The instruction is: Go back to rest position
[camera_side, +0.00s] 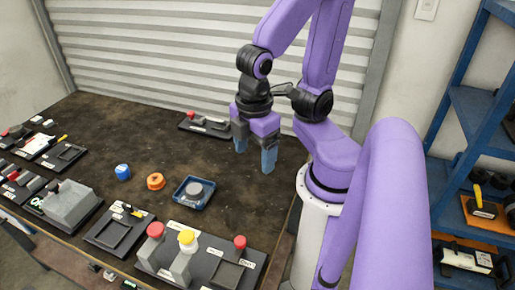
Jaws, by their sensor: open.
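My gripper (255,158) hangs above the dark work table (215,140), at its right side near the arm's base. Its two blue-grey fingers point down and stand apart, with nothing between them. A grey disc (195,190) sits in a small blue tray (180,199) to the left of the fingers and nearer the camera. An orange ring-shaped part (155,181) and a blue cap-like part (122,172) lie further left on the table.
A black holder (222,272) with red- and yellow-topped parts stands at the front edge. Another black holder (205,126) lies behind my gripper. More holders crowd the left side. A corrugated shutter (160,50) closes the back. Blue shelves (470,100) stand right.

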